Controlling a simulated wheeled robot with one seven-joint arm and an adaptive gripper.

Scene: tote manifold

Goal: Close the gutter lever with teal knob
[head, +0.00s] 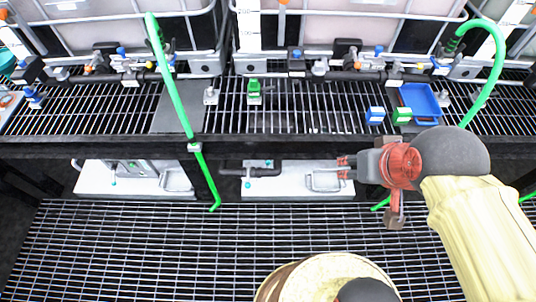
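Small teal knobs show below the grated shelf. One teal knob (248,184) hangs under the dark pipe (262,170) at the middle white box, and another teal spot (268,162) sits just above that pipe. A further teal knob (113,183) is at the left white box. I cannot tell which belongs to the gutter lever, or its exact angle. My gripper (343,167) is right of the pipe, pointing left over the right end of the middle white box. Its reddish fingertips look apart, with nothing visible between them. It is clear of the knobs.
The dark shelf edge (100,145) runs just above my gripper. A green hose (203,175) hangs left of the pipe. The middle white box (290,190) has a metal handle (325,181) near my gripper. Blue and green blocks and a blue tray (437,119) lie on the shelf.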

